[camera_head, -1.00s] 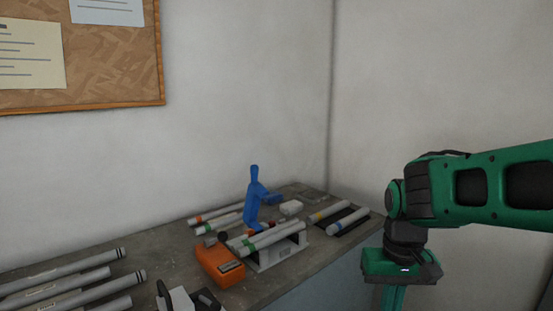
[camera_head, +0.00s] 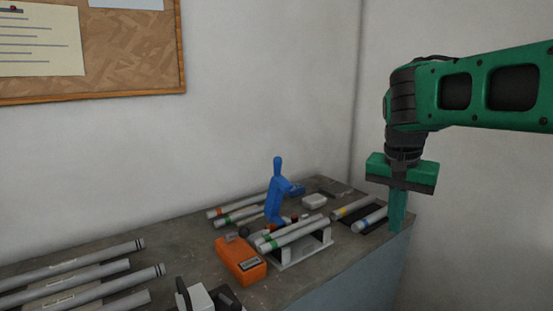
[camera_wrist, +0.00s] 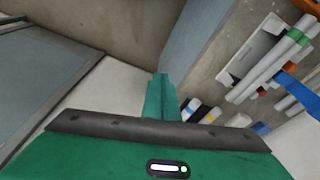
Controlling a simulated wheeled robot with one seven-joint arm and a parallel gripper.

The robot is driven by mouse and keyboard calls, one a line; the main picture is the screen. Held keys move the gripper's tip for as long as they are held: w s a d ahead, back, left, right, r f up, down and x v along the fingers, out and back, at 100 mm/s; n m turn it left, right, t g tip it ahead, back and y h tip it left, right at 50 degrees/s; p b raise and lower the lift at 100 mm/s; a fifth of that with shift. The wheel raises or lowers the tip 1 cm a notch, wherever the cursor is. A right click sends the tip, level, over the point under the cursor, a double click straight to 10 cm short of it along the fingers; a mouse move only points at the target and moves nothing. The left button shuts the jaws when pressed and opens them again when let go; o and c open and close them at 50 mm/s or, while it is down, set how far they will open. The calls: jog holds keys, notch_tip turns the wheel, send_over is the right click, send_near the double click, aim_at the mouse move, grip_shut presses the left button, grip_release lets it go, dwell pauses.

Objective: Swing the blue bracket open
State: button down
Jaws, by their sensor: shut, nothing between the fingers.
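The blue bracket (camera_head: 276,192) stands upright on the bench, behind the grey tube stand, with an arm reaching to the right. Part of its base is hidden by the tubes. It also shows in the wrist view (camera_wrist: 292,86) at the right edge, cut off. My gripper (camera_head: 397,228) points down at the right end of the bench, well to the right of the bracket. Its green fingers are together and empty. In the wrist view my gripper (camera_wrist: 160,80) shows the fingers closed, apart from the bracket.
The grey stand (camera_head: 306,256) holds tubes in front of the bracket. An orange box (camera_head: 240,262) lies left of it. Tubes lie on a dark mat (camera_head: 350,223) between bracket and gripper. More tubes (camera_head: 75,270) lie at left. Space above the bench is clear.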

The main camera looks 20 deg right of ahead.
jog(key=w+a+r+m+t+y, duration=0.1)
jog(key=w+a+r+m+t, duration=0.2)
jog(key=w+a+r+m, duration=1.05)
jog(key=w+a+f+n, duration=0.2)
jog(key=w, duration=0.4)
jog(key=w+a+f+n, duration=0.2)
jog(key=w+f+n, duration=0.1)
jog(key=w, duration=0.2)
jog(key=shift+w+a, duration=0.35)
jog(key=shift+w, duration=0.05)
jog(key=shift+d, duration=0.1)
